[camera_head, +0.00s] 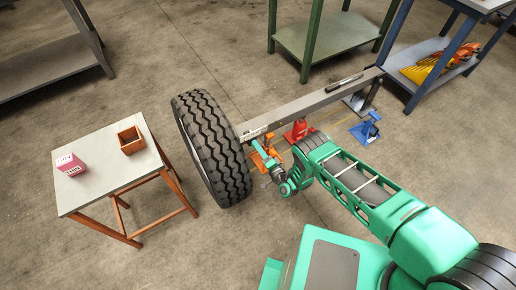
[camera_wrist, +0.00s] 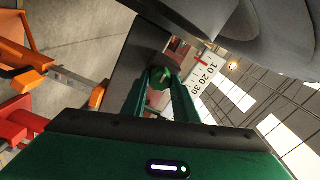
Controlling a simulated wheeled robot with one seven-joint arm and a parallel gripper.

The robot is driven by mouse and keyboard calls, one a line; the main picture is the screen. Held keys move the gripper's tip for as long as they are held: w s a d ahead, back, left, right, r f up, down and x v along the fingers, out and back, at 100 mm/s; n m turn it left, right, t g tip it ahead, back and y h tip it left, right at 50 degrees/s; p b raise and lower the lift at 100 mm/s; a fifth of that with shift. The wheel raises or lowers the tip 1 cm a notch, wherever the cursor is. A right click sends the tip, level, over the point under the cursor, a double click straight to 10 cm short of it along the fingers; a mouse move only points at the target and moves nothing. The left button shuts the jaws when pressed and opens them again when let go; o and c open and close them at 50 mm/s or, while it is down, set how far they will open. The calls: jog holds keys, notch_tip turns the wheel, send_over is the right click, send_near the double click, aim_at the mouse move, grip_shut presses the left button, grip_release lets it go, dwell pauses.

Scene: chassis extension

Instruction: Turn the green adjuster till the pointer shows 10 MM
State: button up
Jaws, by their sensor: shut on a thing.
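The green adjuster (camera_wrist: 162,76) is a small round knob in the wrist view, between the two fingers of my gripper (camera_wrist: 163,88), which is shut on it. Fingers partly cover it. Beside it is a white scale plate (camera_wrist: 206,76) marked 10, 20, 30. A red pointer (camera_wrist: 200,60) lies across the plate close to the 10; the exact reading is too small to tell. In the head view my gripper (camera_head: 257,145) reaches the near end of the grey beam (camera_head: 310,103), beside the tyre. The adjuster cannot be made out there.
A big black tyre (camera_head: 212,145) stands left of my gripper. Orange (camera_head: 264,160), red (camera_head: 299,131) and blue (camera_head: 366,129) stands are near the beam. A small table (camera_head: 100,165) with a pink box (camera_head: 70,164) and a brown bin (camera_head: 131,140) is at left.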

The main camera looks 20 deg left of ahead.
jog(key=shift+d+f+m, duration=0.25)
jog(key=shift+m, duration=0.25)
jog(key=shift+s+a, duration=0.1)
jog(key=o, duration=1)
jog(key=shift+f, duration=0.1)
jog(key=shift+a, duration=0.1)
jog(key=shift+r, duration=0.2)
jog(key=v, duration=1)
jog(key=shift+s+d+f, duration=0.1)
jog(key=shift+s+d, duration=0.05)
jog(key=shift+d, duration=0.2)
